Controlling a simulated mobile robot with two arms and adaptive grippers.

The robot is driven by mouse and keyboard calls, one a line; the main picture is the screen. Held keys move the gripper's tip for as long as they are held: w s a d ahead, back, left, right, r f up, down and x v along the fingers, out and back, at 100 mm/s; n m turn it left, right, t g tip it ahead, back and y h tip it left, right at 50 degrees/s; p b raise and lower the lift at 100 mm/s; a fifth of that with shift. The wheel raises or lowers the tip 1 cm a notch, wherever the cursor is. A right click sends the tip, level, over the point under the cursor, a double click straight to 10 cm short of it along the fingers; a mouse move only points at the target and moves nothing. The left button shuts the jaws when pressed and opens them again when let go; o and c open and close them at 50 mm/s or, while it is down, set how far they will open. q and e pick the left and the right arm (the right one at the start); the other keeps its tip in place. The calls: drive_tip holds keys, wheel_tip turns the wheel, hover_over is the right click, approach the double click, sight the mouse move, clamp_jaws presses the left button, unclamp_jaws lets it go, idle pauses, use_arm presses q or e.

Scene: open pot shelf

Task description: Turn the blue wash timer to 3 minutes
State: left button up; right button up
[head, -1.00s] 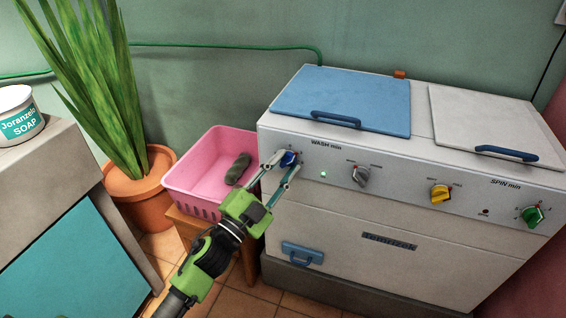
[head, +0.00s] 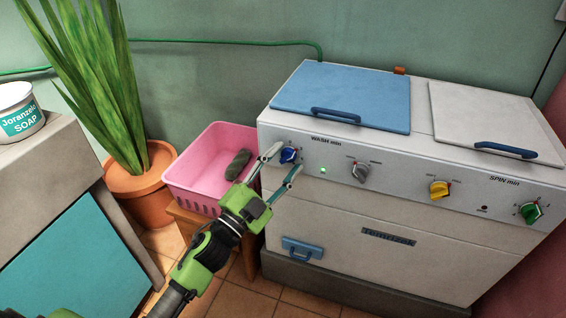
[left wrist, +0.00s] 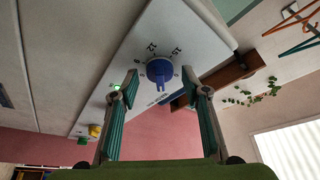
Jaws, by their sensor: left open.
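The blue wash timer (head: 289,155) is a round knob at the left end of the washer's front panel, under the "WASH min" label. It also shows in the left wrist view (left wrist: 159,71), with its ridge toward the bottom of the picture and dial numbers around it, including 12 and 15. My left gripper (head: 286,160) is open and empty, its fingers pointing at the knob. In the left wrist view the fingertips (left wrist: 159,76) are on either side of the knob, with gaps to it. My right gripper is not in view.
The panel (head: 405,186) also has a grey knob (head: 361,172), a yellow knob (head: 439,189), a green knob (head: 530,212) and a lit green lamp (head: 323,170). A pink basket (head: 190,172) stands left of the washer, behind my left gripper. A potted plant (head: 140,192) is farther left.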

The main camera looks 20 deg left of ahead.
use_arm(q)
drive_tip(key=v, duration=1.2)
idle(0.3)
